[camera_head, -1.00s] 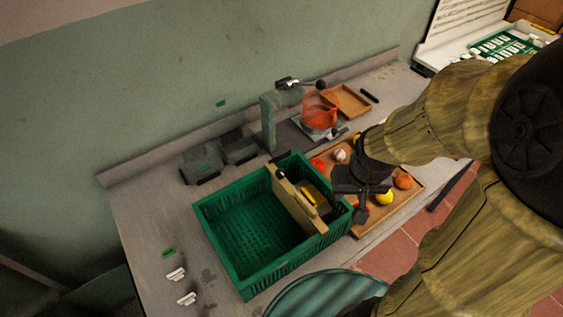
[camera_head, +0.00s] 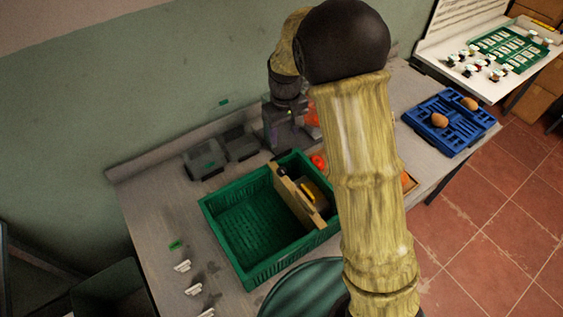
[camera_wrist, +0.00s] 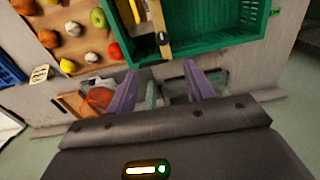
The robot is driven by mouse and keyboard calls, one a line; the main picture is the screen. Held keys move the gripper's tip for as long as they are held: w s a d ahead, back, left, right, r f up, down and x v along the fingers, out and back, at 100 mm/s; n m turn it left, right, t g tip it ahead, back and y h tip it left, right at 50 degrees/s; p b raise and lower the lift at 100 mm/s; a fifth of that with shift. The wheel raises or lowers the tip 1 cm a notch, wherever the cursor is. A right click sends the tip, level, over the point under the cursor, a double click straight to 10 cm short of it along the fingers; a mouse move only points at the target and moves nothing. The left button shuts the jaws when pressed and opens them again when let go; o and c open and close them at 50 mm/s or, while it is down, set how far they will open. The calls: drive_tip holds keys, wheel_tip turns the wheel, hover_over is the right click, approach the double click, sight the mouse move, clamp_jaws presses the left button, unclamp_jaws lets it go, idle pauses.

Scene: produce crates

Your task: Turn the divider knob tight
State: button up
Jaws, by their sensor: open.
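The wooden divider (camera_head: 297,197) stands across the green crate (camera_head: 223,243) in the head view. A dark knob (camera_head: 283,170) shows at the divider's far end. In the wrist view the divider (camera_wrist: 152,18) is at the top, with the dark knob (camera_wrist: 161,38) near its lower end, beside the crate wall (camera_wrist: 208,39). My gripper (camera_wrist: 162,86) is open, its two purple fingers apart and empty. The knob lies above and beyond the fingertips in that view, not between them. In the head view my gripper (camera_head: 283,130) is behind the crate, partly hidden.
A wooden tray (camera_wrist: 83,48) of produce lies beside the crate. An orange-red container (camera_wrist: 98,97) is near the left finger. Grey bins (camera_head: 205,158) stand behind the crate. A blue tray (camera_head: 463,132) holds brown items at right. My arm hides part of the bench.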

sight(282, 170)
drive_tip(key=shift+w+a, duration=0.25)
drive_tip(key=shift+a, duration=0.2)
wheel_tip(282, 170, down, 18)
drive_tip(key=p, duration=0.6)
drive_tip(key=shift+r, duration=0.25)
drive_tip(key=shift+c, duration=0.2)
drive_tip(key=c, duration=0.9)
